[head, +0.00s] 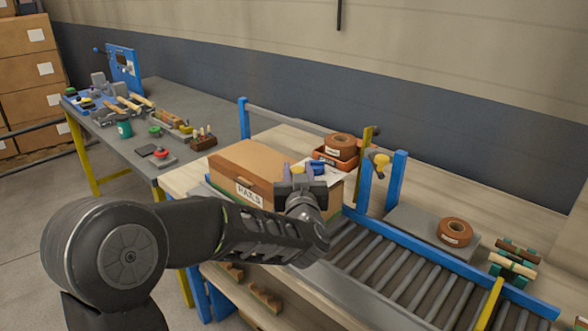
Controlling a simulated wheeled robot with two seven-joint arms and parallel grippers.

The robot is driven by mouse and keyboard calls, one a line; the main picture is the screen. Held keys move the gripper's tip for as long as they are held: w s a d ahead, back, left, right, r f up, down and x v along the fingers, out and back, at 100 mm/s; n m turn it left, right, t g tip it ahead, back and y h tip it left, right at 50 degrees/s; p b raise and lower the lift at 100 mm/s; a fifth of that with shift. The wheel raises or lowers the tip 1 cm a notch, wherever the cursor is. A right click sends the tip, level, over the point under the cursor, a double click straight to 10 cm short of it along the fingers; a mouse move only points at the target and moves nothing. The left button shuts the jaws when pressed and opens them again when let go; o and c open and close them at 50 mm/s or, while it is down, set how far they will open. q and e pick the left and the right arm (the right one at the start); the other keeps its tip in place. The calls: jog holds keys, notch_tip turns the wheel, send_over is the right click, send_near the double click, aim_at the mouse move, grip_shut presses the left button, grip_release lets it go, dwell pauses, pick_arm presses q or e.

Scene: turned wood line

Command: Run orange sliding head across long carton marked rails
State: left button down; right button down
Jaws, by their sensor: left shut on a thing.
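The long carton (228,161) marked RAILS lies on the bench at the roller line, its flaps closed on top. The orange sliding head (350,163), with a brown tape roll on it, is at the carton's right end, near the end of the grey cross bar (290,121). My left gripper (298,171) is shut in front of the head, over the carton's right end. My right gripper is out of view.
Blue posts (397,180) and a yellow upright (365,150) stand right of the head. Rollers (400,272) run to the lower right. Another tape roll (455,232) lies on a grey plate. A tool-covered table (185,100) is at the back left.

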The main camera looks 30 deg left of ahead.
pick_arm(q)
jog(key=shift+d+f, duration=0.15)
jog(key=shift+d, duration=0.15)
jog(key=c, duration=1.1)
grip_release()
jog(key=shift+d, duration=0.15)
jog(key=shift+o, duration=0.5)
jog(key=shift+s, duration=0.15)
jog(key=v, duration=0.7)
jog(key=shift+s+b, duration=0.3)
jog(key=shift+b, duration=0.15)
